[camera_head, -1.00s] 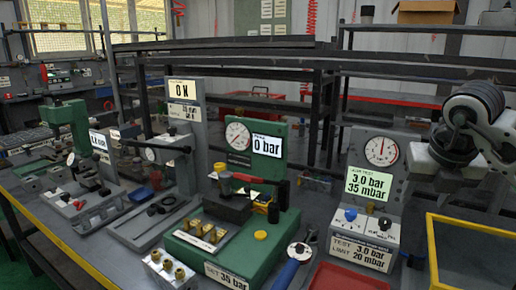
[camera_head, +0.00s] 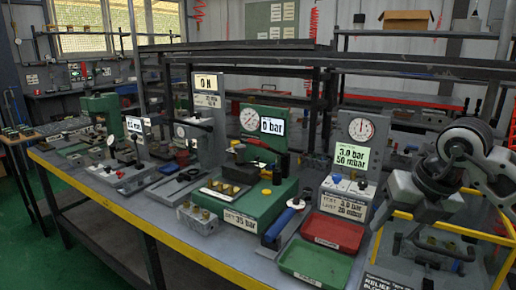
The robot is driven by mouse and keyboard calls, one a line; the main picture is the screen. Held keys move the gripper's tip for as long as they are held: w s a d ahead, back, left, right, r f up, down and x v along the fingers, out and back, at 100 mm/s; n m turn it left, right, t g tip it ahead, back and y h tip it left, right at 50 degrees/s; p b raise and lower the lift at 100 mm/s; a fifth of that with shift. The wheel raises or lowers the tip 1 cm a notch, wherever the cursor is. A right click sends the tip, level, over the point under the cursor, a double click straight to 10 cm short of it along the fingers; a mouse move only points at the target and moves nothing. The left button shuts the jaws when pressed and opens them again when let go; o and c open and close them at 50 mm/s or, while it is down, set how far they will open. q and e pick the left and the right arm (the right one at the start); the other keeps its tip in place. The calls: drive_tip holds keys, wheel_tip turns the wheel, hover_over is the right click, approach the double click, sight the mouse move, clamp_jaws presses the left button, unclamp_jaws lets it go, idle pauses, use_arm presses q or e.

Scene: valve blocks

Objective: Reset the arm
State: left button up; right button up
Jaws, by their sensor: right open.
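My right arm (camera_head: 465,150) comes in at the right edge, its rounded joint and pale grey links held above the right end of the bench. My right gripper (camera_head: 432,248) hangs low in front of the yellow-framed bin, its dark fingers apart and nothing seen between them. My left arm and gripper are out of view. The green test block (camera_head: 265,205) with its gauge (camera_head: 250,118) and 0 bar display stands on the bench left of my right arm. The grey leak test panel (camera_head: 350,150) reads 3.0 bar and 50 mbar.
A red tray (camera_head: 332,231) and a green tray (camera_head: 314,264) lie at the bench's front, left of my right gripper. The yellow bin frame (camera_head: 470,232) is close to it. Other test stations line the bench leftward. Green floor (camera_head: 75,262) is open at lower left.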

drive_tip(key=s+a+f+g+y, duration=0.1)
drive_tip(key=s+a+y, duration=0.4)
drive_tip(key=a+y, duration=0.45)
drive_tip(key=s+a+f+g+y, duration=0.2)
drive_tip(key=s+a+y, duration=0.35)
drive_tip(key=a, duration=0.65)
drive_tip(key=w+d+f+m+t+h, duration=0.1)
drive_tip(key=d+f+m+t+h, duration=0.25)
drive_tip(key=m+t, duration=0.65)
drive_tip(key=w+d+f+m+t+h, duration=0.3)
drive_tip(key=m+t, duration=0.4)
drive_tip(key=m, duration=0.6)
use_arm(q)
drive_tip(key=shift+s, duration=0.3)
use_arm(e)
drive_tip(key=s+d+f+m+g+h, duration=0.2)
drive_tip(key=s+f+m+g+h, duration=0.1)
drive_tip(key=s+f, duration=0.4)
drive_tip(key=s+d+f+m+g+h, duration=0.2)
drive_tip(key=s+f+m+g+h, duration=0.2)
drive_tip(key=f, duration=0.9)
drive_tip(key=s+m, duration=0.2)
drive_tip(key=s, duration=0.1)
